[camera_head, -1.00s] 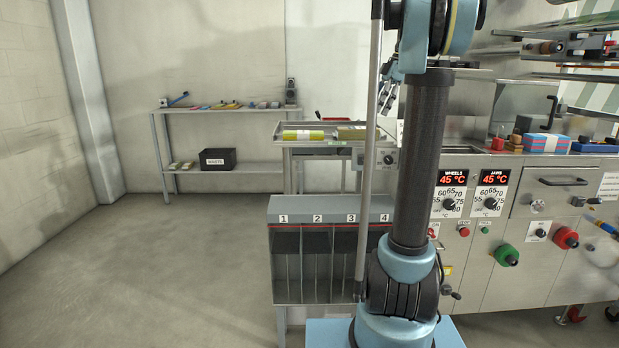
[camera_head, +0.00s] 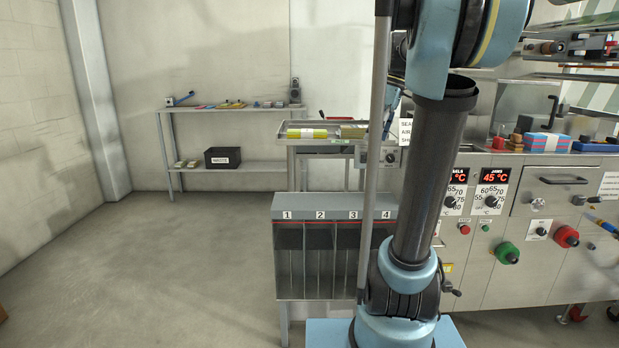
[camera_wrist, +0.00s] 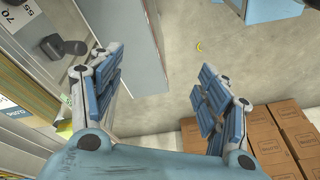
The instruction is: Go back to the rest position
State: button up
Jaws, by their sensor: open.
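My gripper (camera_wrist: 160,98) shows in the wrist view with its two blue-padded fingers wide apart. Nothing is between the fingers; bare grey floor shows there. In the head view my arm rises in front of the numbered rack and the machine, and the gripper is mostly hidden behind the arm.
A rack (camera_head: 335,208) with compartments numbered 1 to 4 stands by my arm. The machine (camera_head: 530,205) with dials and knobs fills the right. A tray stand (camera_head: 325,142) and a wall shelf (camera_head: 230,110) are behind. Brown boxes (camera_wrist: 262,135) stand lower right in the wrist view. Floor at left is clear.

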jog(key=s+a+f+m+t+h, duration=0.1)
jog(key=s+f+m, duration=0.5)
jog(key=s+f, duration=0.5)
jog(key=s+a+f+m+h, duration=0.1)
jog(key=s+f+m, duration=0.5)
jog(key=s+f, duration=0.6)
notch_tip(320, 180, down, 5)
jog(key=shift+s+r+t+h, duration=0.1)
jog(key=shift+s+t+h, duration=0.15)
jog(key=shift+t+h, duration=0.2)
